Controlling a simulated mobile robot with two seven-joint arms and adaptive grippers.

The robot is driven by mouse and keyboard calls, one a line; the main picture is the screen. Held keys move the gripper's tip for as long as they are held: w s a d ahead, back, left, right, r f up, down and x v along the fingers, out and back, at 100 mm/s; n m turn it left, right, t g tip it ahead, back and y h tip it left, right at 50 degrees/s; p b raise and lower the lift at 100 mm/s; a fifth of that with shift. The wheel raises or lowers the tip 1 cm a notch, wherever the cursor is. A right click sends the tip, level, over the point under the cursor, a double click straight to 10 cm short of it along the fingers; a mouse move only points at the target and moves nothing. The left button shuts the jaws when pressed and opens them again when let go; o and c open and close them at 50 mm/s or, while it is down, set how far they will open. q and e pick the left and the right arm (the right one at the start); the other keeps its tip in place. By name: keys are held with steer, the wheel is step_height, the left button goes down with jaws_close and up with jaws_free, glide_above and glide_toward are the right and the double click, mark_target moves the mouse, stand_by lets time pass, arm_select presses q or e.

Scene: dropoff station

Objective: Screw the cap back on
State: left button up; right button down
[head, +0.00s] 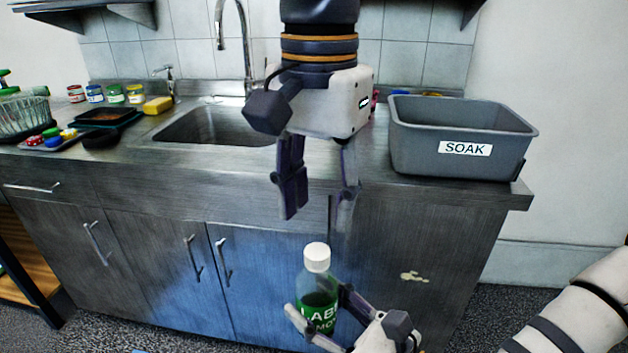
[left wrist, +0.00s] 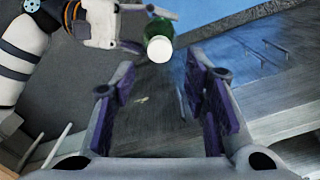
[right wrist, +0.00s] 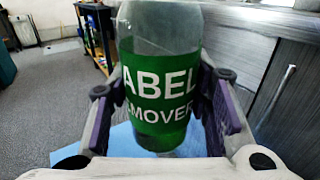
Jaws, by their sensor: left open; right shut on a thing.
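A clear bottle with a green label (head: 318,309) stands upright in my right gripper (head: 318,304), which is shut on its body. A white cap (head: 317,257) sits on the bottle's top; I cannot tell how tightly. The label reads "LABEL REMOVER" in part in the right wrist view (right wrist: 160,85), with a finger on each side. My left gripper (head: 318,200) is open and empty, pointing down above the cap, with a clear gap. In the left wrist view the cap (left wrist: 159,50) shows beyond the open fingers (left wrist: 160,85).
The counter with a sink (head: 215,125) stands behind the bottle. A grey bin marked SOAK (head: 420,155) sits on its right end. The bottle is held in front of the cabinet doors.

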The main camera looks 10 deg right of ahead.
mark_target(317, 250)
arm_select(q)
step_height(317, 250, down, 6)
steer(key=shift+f, duration=0.2)
steer(key=shift+c, duration=0.2)
jaws_close()
steer(key=shift+o, duration=0.9)
jaws_free()
steer(key=shift+r, duration=0.1)
